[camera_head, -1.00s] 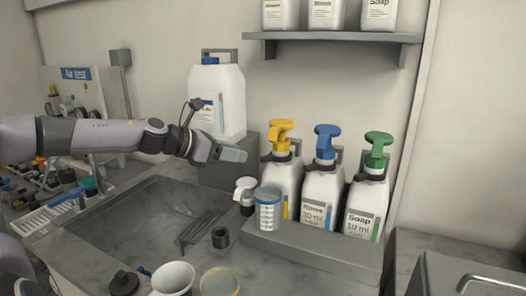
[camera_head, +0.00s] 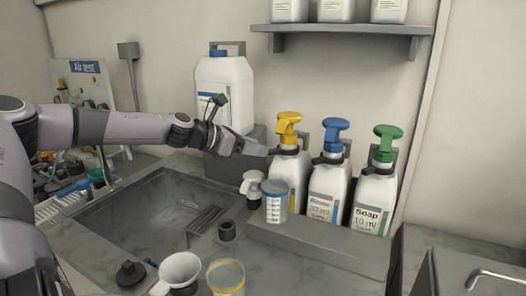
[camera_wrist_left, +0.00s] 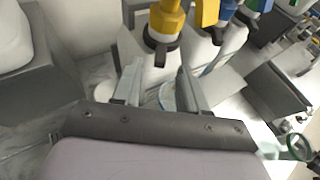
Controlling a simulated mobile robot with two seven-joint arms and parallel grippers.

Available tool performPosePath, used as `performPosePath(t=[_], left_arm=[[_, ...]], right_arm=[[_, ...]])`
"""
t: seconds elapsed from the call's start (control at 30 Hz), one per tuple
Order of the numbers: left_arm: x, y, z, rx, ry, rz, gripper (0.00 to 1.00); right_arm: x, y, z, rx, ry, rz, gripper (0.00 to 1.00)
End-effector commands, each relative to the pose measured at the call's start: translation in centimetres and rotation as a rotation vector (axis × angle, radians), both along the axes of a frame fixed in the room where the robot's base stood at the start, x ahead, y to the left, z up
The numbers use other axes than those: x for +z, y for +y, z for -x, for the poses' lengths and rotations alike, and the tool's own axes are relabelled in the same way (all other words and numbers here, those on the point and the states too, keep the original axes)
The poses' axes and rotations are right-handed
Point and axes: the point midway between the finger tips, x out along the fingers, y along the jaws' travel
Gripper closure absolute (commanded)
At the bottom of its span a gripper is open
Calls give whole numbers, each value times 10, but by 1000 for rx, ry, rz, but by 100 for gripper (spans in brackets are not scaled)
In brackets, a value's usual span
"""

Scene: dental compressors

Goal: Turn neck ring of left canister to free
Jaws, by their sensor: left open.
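The left canister (camera_head: 287,178) is white with a yellow pump head (camera_head: 288,128) and stands at the left end of a row of three. Its dark neck ring (camera_head: 289,149) sits just under the pump head. The ring also shows in the left wrist view (camera_wrist_left: 160,43), with a dark tab pointing toward me. My left gripper (camera_head: 264,150) is open at the left of the neck. In the left wrist view its two fingers (camera_wrist_left: 158,82) are spread, with the ring ahead of them. I see no contact with the ring. My right gripper is not in view.
A blue-pump canister (camera_head: 328,185) and a green-pump canister (camera_head: 374,198) stand to the right. A large white jug (camera_head: 223,92) stands behind my gripper. The sink (camera_head: 150,215) is left.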

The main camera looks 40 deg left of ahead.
Motion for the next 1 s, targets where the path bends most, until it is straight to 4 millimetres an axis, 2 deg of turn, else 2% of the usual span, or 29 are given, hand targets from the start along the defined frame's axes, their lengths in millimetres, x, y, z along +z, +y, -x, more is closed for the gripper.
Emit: performPosePath(t=[0.5, 0.97, 1.0], left_arm=[[-12, -8, -24, -1, 2, 1, 57], [-12, -10, -27, -1, 1, 2, 57], [-12, -10, -27, -1, 1, 2, 64]], right_arm=[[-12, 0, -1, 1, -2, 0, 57], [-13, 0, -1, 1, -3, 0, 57], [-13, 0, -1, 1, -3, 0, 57]])
